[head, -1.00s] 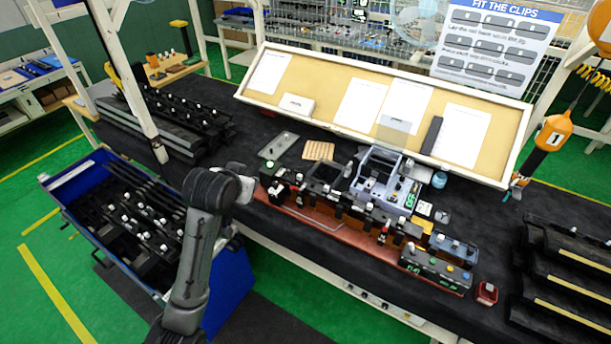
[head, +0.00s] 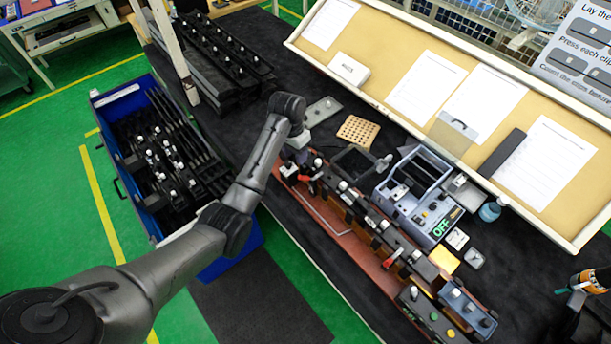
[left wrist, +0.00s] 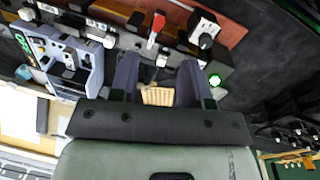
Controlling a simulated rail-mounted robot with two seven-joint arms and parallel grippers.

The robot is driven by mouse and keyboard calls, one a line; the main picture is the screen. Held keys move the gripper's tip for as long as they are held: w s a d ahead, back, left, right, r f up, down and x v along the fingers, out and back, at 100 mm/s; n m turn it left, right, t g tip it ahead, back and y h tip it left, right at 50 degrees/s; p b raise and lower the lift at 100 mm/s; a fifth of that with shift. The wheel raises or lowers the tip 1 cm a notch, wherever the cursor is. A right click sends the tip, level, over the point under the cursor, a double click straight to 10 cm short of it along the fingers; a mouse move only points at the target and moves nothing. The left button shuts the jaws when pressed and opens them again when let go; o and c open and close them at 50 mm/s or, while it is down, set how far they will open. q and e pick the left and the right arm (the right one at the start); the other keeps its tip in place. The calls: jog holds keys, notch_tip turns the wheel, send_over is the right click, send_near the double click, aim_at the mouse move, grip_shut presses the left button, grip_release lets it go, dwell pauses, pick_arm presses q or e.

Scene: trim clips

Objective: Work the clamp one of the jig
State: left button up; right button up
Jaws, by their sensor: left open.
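The jig (head: 345,235) is a long red-brown base carrying black blocks with white knobs, along the front edge of the black table. A red-levered clamp (head: 313,180) stands near its left end. It also shows in the left wrist view (left wrist: 157,28), beyond the fingertips. A second red lever (head: 393,256) stands farther right on the jig. My left gripper (head: 300,146) is by the jig's left end, largely hidden by its wrist. In the left wrist view its two fingers (left wrist: 158,68) are apart with nothing held between them.
A grey-blue machine marked OFF (head: 418,190) stands behind the jig. A perforated tan block (head: 358,131) and grey plate (head: 322,110) lie near my left wrist. A blue bin (head: 118,96) with black strips stands left. A tilted board (head: 390,50) bounds the back.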

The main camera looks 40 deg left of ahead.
pick_arm(q)
jog(key=f, duration=0.4)
jog(key=d+f, duration=0.1)
jog(key=f, duration=0.8)
jog(key=shift+d+f+p, duration=0.1)
jog(key=shift+d+p, duration=0.25)
jog(key=shift+d, duration=0.05)
grip_shut()
